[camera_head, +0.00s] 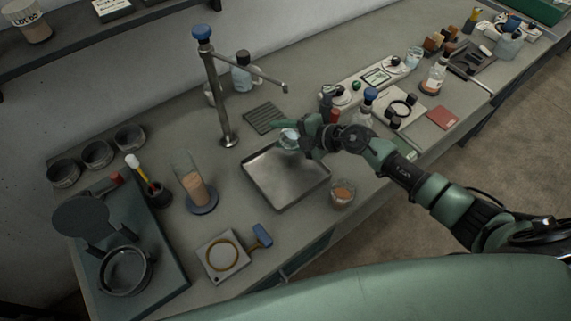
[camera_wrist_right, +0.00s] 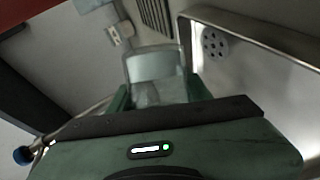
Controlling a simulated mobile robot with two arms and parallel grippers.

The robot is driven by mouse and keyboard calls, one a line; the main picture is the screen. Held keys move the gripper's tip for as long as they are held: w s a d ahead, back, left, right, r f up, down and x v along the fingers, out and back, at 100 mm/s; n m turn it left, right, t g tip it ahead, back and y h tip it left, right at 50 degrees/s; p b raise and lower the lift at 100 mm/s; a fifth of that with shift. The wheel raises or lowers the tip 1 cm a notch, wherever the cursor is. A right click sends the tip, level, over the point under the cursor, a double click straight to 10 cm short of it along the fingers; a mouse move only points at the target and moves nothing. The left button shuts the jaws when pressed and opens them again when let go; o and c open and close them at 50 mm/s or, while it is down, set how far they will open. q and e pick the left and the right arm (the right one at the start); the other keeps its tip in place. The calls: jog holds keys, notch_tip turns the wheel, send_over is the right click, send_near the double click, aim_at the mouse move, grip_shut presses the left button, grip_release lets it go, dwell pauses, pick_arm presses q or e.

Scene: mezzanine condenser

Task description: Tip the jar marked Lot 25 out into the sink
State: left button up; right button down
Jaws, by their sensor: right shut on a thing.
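My right gripper (camera_head: 300,139) is over the far right edge of the sink (camera_head: 262,187). It is shut on a clear glass jar (camera_head: 288,138), which also shows between the green fingers in the right wrist view (camera_wrist_right: 153,66). I cannot read a mark on this jar, and its contents and exact tilt are unclear. The sink is a shallow metal basin and its visible floor looks bare. In the right wrist view its rim (camera_wrist_right: 262,43) and round drain (camera_wrist_right: 214,43) lie to the right of the jar. My left gripper is out of view.
A blue-topped tap (camera_head: 225,120) stands behind the sink. A small jar with brown contents (camera_head: 342,194) sits by its right corner. A tall glass (camera_head: 190,180) stands to the left. A ribbed mat (camera_head: 264,117) lies behind. A labelled jar (camera_head: 28,20) is on the upper shelf.

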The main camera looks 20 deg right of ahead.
jog(key=shift+r, duration=0.45)
jog(key=shift+s+a+f+n+t+b, duration=0.1)
jog(key=shift+f+n+t+b, duration=0.2)
jog(key=shift+b, duration=0.05)
jog(key=shift+s+a+f+n+t+b, duration=0.15)
jog(key=shift+s+f+n+b, duration=0.1)
jog(key=shift+f+b, duration=0.35)
jog(key=shift+s+a+f+n+t+b, duration=0.15)
jog(key=shift+f+n+b, duration=0.15)
jog(key=shift+b, duration=0.5)
jog(key=shift+s+r+n+t+h+p, duration=0.1)
jog(key=shift+r+n+t+h+p, duration=0.2)
jog(key=shift+n+t+p, duration=0.15)
dwell(0.9)
